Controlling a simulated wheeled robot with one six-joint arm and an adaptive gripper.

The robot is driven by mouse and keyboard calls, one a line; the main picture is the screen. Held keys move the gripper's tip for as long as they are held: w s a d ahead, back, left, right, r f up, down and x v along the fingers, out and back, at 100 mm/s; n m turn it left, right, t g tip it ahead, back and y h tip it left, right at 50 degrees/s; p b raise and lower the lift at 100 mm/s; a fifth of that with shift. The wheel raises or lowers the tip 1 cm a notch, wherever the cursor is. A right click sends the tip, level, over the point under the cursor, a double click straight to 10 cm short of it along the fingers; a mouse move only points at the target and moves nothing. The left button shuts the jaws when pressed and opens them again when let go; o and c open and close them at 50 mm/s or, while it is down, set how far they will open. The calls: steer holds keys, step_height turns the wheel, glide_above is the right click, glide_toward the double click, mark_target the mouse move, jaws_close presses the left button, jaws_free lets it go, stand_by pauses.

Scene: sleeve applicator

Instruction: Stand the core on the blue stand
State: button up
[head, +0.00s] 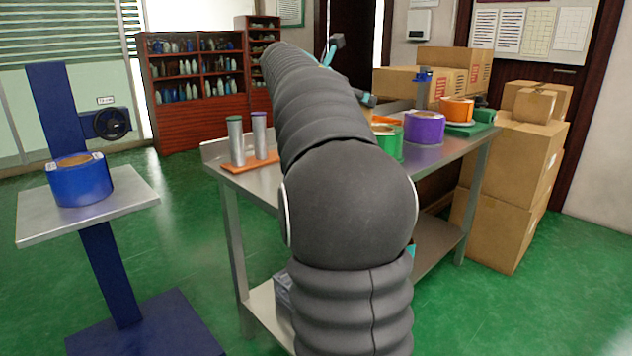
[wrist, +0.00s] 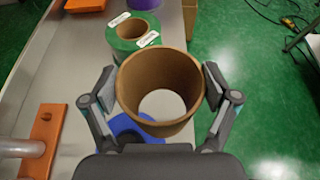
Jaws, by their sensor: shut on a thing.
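My gripper (wrist: 158,98) is shut on the core (wrist: 160,80), a brown cardboard tube, with one finger at each side of it. In the wrist view I look down into the tube, and a pale surface shows through its bore. A blue object (wrist: 128,126) lies below the core, mostly hidden by it and my gripper; I cannot tell whether it is the blue stand. In the head view my arm hides my gripper and the core. At the left a dark blue column stand (head: 50,110) has a metal shelf (head: 120,205) bearing a blue roll (head: 80,182).
The steel table (head: 230,185) holds an orange board (head: 250,163) with two metal posts, a green roll (head: 388,142), which also shows beyond the core in the wrist view (wrist: 130,32), a purple roll (head: 424,127) and an orange roll (head: 457,108). Cardboard boxes (head: 510,190) stand at right.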

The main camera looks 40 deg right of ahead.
steer(key=shift+w+a+f+b, duration=0.35)
steer(key=shift+w+a+f, duration=0.7)
steer(key=shift+f, duration=0.75)
steer(key=shift+w+a+f+b, duration=0.35)
steer(key=shift+w+a+f, duration=0.45)
steer(key=shift+w+f, duration=0.8)
steer(key=shift+w+a+f+b, duration=0.35)
steer(key=shift+w+a+f, duration=0.6)
steer(key=shift+f, duration=1.05)
steer(key=shift+f, duration=0.15)
steer(key=o, duration=1)
steer(key=shift+a+r, duration=0.15)
steer(key=shift+r, duration=0.1)
steer(key=v, duration=1.1)
steer(key=shift+w+a+r+p, duration=0.1)
steer(key=shift+a+p, duration=0.15)
steer(key=shift+p, duration=0.1)
